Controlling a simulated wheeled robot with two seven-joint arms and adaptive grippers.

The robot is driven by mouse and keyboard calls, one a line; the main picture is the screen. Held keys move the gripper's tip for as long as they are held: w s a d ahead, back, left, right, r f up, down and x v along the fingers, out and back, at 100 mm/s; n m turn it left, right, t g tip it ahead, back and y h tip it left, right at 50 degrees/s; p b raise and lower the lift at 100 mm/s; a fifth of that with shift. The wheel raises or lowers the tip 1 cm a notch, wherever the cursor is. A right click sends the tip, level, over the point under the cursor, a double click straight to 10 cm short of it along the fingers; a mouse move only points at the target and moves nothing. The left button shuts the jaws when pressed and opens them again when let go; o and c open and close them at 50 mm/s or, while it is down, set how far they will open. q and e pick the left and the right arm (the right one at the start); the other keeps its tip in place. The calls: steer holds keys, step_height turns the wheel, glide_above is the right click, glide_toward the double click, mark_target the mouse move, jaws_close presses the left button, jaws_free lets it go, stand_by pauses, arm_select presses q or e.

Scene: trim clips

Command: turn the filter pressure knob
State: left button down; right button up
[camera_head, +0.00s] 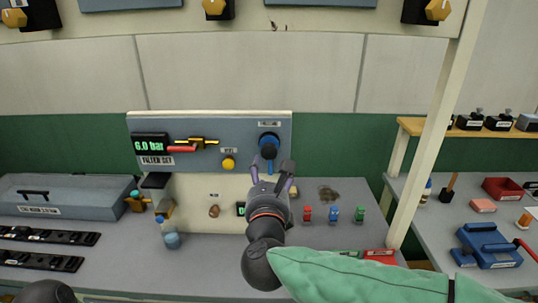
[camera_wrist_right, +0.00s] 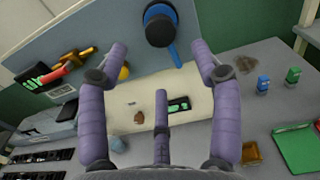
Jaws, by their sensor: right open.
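A blue and black round knob (camera_head: 269,142) sits at the right of the upright grey panel (camera_head: 215,128); its label is too small to read. In the right wrist view the knob (camera_wrist_right: 160,27) shows ahead of the fingers, with a blue bar below it. My right gripper (camera_head: 271,171) is open and empty, just below and in front of the knob. Its purple fingers (camera_wrist_right: 159,52) are spread apart, and I see no contact with the knob. A display (camera_head: 150,146) reads 6.0 bar, above a FILTER SET label.
A smaller yellow knob (camera_head: 228,163) and red and yellow handles (camera_head: 190,145) are on the panel's left part. Small red, blue and green pieces (camera_head: 333,214) stand right of my gripper. A grey case (camera_head: 65,197) lies at left.

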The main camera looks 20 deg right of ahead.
mark_target(269, 154)
steer(key=b+x, duration=0.1)
steer(key=x, duration=0.7)
steer(key=shift+w+d+f, duration=0.1)
steer(key=shift+w, duration=0.15)
steer(key=shift+c, duration=0.3)
steer(key=c, duration=1.1)
